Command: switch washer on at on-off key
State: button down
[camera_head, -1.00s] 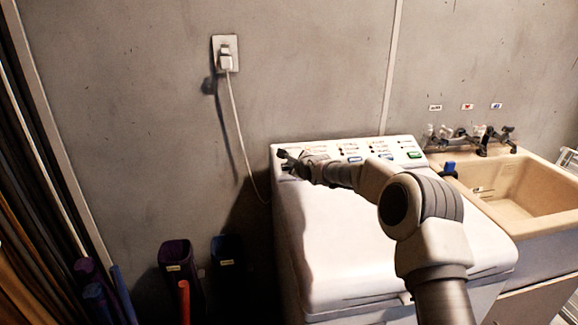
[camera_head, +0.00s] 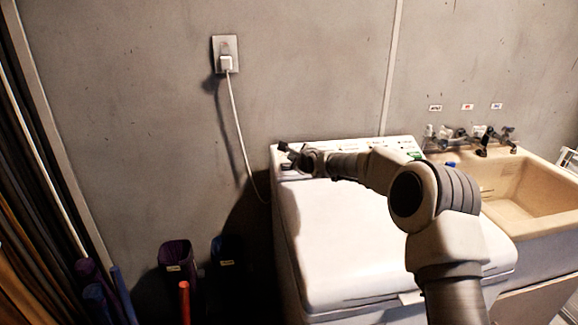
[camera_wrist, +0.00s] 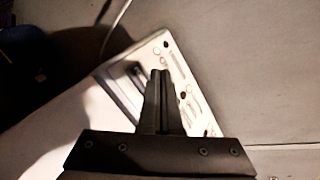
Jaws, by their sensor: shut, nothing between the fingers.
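The white washer (camera_head: 350,240) stands against the wall, lid closed. Its control panel (camera_head: 401,143) runs along the back top edge and is partly hidden by my arm. In the wrist view the panel (camera_wrist: 190,85) shows small round marks and printed labels. A dark, elongated key-like part (camera_wrist: 136,76) lies at the panel's end, left of my fingers; I cannot read whether it is the on-off key. My gripper (camera_head: 284,147) is shut and empty at the panel's left end. Its fingertips (camera_wrist: 160,74) overlap the panel in the wrist view; contact cannot be told.
A beige sink (camera_head: 520,190) with taps (camera_head: 480,138) adjoins the washer on the right. A plug (camera_head: 226,62) with a hanging cord is on the wall. Dark bins (camera_head: 176,258) stand left of the washer. The lid top is clear below my arm.

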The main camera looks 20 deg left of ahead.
jog(key=r, duration=0.2)
jog(key=s+r, duration=0.1)
jog(key=shift+s+d, duration=0.1)
jog(key=shift+d, duration=0.15)
dwell(0.4)
jog(key=s+d+r+n+g+h+p, duration=0.1)
jog(key=s+d+r+n+h+p, duration=0.15)
jog(key=s+d+r+n, duration=0.65)
jog(key=s+d+r+n+g+h+p, duration=0.1)
jog(key=s+d+r+n+h+p, duration=0.15)
jog(key=s+d+r, duration=0.7)
jog(key=s+d+f+n+g+h, duration=0.1)
jog(key=s+d, duration=0.4)
jog(key=s, duration=0.5)
jog(key=s+d+f+n+g+h+p, duration=0.1)
jog(key=s+d+f+n, duration=0.2)
jog(key=s+d, duration=0.3)
jog(key=s+d+f+n+g+p, duration=0.1)
jog(key=s+d+f+n, duration=0.2)
jog(key=s, duration=1.3)
jog(key=d, duration=0.3)
jog(key=shift+n+g+h, duration=0.3)
jog(key=shift+n+h, duration=0.05)
jog(key=shift+h, duration=0.05)
